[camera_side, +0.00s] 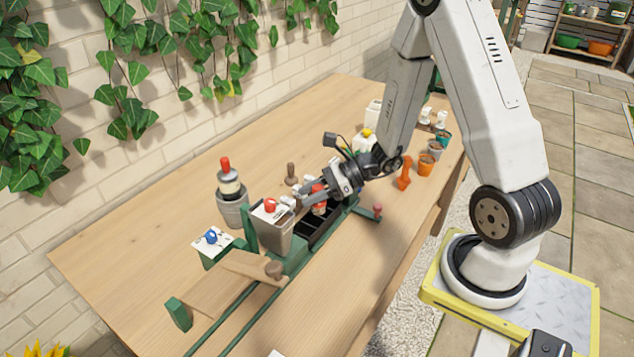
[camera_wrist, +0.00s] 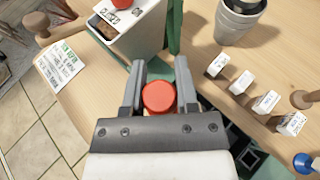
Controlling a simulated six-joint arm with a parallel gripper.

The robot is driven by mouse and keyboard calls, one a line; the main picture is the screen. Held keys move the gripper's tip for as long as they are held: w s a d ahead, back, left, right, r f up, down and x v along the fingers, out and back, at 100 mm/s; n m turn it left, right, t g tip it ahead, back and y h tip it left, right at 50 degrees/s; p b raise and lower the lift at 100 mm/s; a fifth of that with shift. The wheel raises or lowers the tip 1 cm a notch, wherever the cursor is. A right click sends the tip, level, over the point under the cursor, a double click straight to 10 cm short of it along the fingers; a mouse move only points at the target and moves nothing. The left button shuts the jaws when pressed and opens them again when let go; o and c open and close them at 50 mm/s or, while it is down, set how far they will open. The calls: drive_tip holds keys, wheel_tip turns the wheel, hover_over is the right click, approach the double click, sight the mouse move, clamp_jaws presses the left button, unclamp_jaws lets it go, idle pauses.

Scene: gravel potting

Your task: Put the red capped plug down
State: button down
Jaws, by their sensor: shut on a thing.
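The red capped plug (camera_wrist: 159,97) is between the two fingers of my gripper (camera_wrist: 159,92) in the wrist view, with its round red cap facing the camera. In the side view my gripper (camera_side: 312,194) is shut on the plug (camera_side: 319,206), above or at the edge of a dark compartmented tray (camera_side: 312,232) in the green frame. The plug's lower end is hidden, so I cannot tell whether it touches anything.
A grey bin (camera_side: 273,236) with a red knob stands close to the left of my gripper. Grey pots (camera_side: 233,212) stand behind it. White tags (camera_wrist: 265,102) stand close by. An orange pot (camera_side: 426,164) is to the right. The table's front strip (camera_side: 330,275) is clear.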

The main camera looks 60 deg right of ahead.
drive_tip(key=w+d+r+m+t+h, duration=0.2)
drive_tip(key=w+r+m+h, duration=0.1)
drive_tip(key=w+r, duration=0.3)
drive_tip(key=w+d+r+m+t+h, duration=0.2)
drive_tip(key=w+r+m+h, duration=0.15)
drive_tip(key=r, duration=0.55)
drive_tip(key=a, duration=0.7)
drive_tip(key=shift+w+a+f, duration=0.15)
drive_tip(key=shift+a+f, duration=0.1)
drive_tip(key=shift+f+n+y, duration=0.1)
drive_tip(key=shift+n+y, duration=0.15)
